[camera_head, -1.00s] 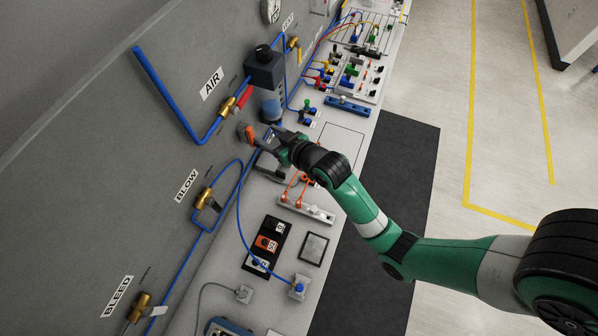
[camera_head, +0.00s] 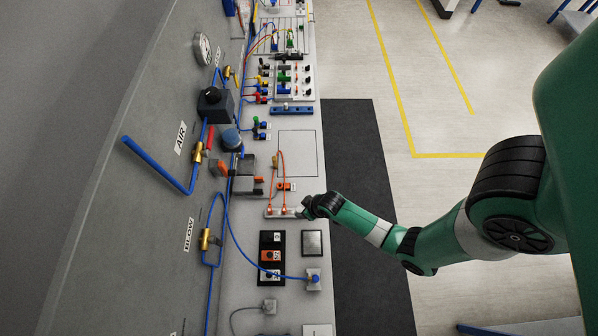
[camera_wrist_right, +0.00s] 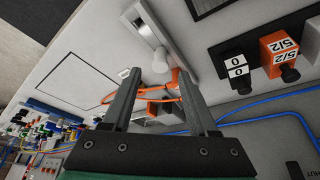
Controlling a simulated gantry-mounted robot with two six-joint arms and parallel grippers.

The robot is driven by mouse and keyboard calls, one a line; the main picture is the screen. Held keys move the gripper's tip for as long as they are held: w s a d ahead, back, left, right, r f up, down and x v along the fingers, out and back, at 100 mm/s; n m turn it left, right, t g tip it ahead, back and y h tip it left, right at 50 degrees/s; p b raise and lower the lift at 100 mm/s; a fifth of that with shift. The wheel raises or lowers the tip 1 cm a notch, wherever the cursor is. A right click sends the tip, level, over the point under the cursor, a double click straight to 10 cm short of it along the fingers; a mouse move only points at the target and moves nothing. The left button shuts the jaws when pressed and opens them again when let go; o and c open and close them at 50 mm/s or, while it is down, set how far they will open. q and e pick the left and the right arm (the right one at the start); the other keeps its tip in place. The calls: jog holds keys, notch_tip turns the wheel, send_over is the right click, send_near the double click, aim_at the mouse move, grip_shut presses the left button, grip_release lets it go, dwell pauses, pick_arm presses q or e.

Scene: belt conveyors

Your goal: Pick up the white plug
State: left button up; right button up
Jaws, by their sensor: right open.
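The white plug (camera_wrist_right: 160,60) stands on a pale metal strip (camera_wrist_right: 166,22), close to an orange plug. In the right wrist view it shows between and just beyond the two fingertips of my right gripper (camera_wrist_right: 158,76). The jaws are apart and hold nothing. In the head view my right gripper (camera_head: 305,207) is at the right end of the strip (camera_head: 272,213), and the plug there is small and partly hidden by it. My left gripper is not in view.
Orange hoses (camera_head: 284,180) loop up from the strip beside the gripper. Valve blocks marked 0 and 5/2 (camera_wrist_right: 280,50) stand near it in the wrist view. A blue hose (camera_head: 240,250) runs across the bench. A framed blank panel (camera_head: 297,153) lies clear behind.

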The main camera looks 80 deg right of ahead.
aim_at(299, 210)
jog(key=b+x, duration=0.4)
jog(key=x, duration=0.1)
jog(key=shift+f, duration=0.15)
jog(key=shift+w+f, duration=0.2)
jog(key=shift+f, duration=0.05)
jog(key=shift+r, duration=0.1)
grip_shut()
